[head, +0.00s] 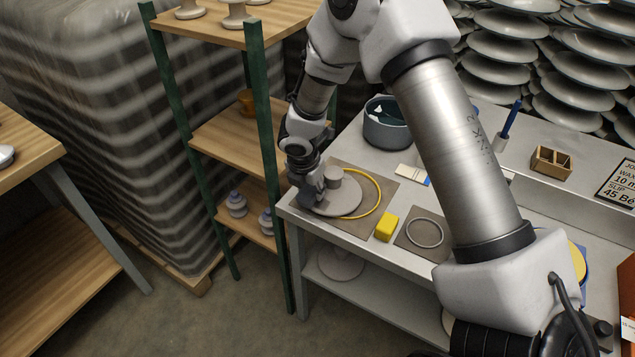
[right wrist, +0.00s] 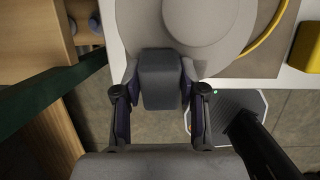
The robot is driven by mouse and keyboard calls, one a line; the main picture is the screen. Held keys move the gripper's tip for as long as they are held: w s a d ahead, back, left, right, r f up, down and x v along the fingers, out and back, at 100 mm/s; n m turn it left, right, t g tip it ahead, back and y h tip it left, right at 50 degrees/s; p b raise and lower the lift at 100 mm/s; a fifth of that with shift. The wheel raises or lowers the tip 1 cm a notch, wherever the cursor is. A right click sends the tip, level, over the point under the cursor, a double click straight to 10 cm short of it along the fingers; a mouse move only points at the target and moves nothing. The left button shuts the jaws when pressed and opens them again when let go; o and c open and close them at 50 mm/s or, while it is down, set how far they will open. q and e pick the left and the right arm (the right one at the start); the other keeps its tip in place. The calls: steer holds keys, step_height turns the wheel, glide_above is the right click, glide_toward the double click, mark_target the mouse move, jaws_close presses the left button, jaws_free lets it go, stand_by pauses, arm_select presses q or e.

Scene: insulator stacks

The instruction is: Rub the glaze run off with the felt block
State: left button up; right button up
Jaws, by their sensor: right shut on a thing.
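A light grey disc insulator (head: 342,198) with a raised round cap lies on a brown mat at the left end of the bench. It also shows at the top of the right wrist view (right wrist: 210,25). My right gripper (head: 308,190) is at the disc's left edge. In the right wrist view its fingers (right wrist: 160,92) are closed on the sides of a dark grey felt block (right wrist: 160,78). The block's far end meets the disc's rim; I cannot tell whether they touch. I cannot make out the glaze run. My left gripper is not in view.
A yellow ring (head: 378,199) curves round the disc. A yellow block (head: 387,227) and a mat with a grey ring (head: 425,233) lie to the right. A dark bucket (head: 384,128) stands behind. A green-posted shelf (head: 262,150) stands close at the bench's left.

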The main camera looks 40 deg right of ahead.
steer(key=shift+r, duration=0.1)
steer(key=p+v, duration=0.4)
steer(key=v, duration=0.2)
steer(key=shift+a+p, duration=0.1)
steer(key=shift+p, duration=0.25)
steer(key=p+v, duration=0.2)
steer(key=v, duration=0.1)
steer(key=shift+p, duration=0.35)
steer(key=shift+s, duration=0.1)
